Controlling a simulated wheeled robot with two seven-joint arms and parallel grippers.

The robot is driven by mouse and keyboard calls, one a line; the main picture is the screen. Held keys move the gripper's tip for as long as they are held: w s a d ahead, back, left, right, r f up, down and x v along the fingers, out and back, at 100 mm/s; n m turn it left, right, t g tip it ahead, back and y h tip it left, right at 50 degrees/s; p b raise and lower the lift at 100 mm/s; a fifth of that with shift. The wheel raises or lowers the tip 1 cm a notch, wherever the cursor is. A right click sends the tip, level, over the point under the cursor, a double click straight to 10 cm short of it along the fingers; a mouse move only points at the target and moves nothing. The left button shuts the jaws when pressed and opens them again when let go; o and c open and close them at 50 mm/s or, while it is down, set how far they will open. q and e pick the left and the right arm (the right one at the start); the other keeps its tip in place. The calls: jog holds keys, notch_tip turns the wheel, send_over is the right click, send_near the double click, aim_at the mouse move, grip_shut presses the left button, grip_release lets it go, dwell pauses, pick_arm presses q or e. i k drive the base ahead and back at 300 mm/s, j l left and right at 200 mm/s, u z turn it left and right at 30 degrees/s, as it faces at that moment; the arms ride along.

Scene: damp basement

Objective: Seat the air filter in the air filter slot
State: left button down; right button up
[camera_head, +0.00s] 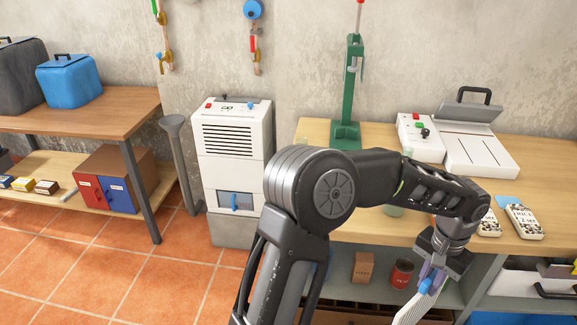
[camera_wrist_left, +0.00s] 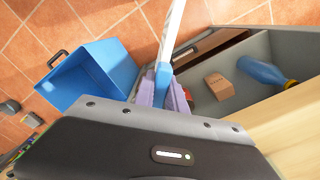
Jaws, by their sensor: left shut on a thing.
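My left gripper (camera_head: 430,277) is over the right part of the head view, in front of the workbench's front edge. It is shut on the blue tab of the air filter (camera_head: 411,309), a thin pale panel that hangs down past the bottom of the picture. In the left wrist view the gripper's lilac fingers (camera_wrist_left: 165,91) hold the blue tab, and the white filter (camera_wrist_left: 175,25) shows nearly edge-on above them. A white dehumidifier (camera_head: 207,166) with a dark grille and a blue window stands left of my arm. I cannot make out the air filter slot. My right gripper is out of view.
The workbench (camera_head: 310,130) holds a green press (camera_head: 354,80) and a white sealer (camera_head: 480,150). Under it, a shelf holds a carton (camera_head: 363,267) and a red can (camera_head: 401,274). A blue bin (camera_wrist_left: 110,62) is on the floor. Tiled floor lies open before the dehumidifier.

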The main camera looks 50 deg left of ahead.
aim_at(233, 154)
jog(key=k+u, duration=0.15)
jog(key=u, duration=1.2)
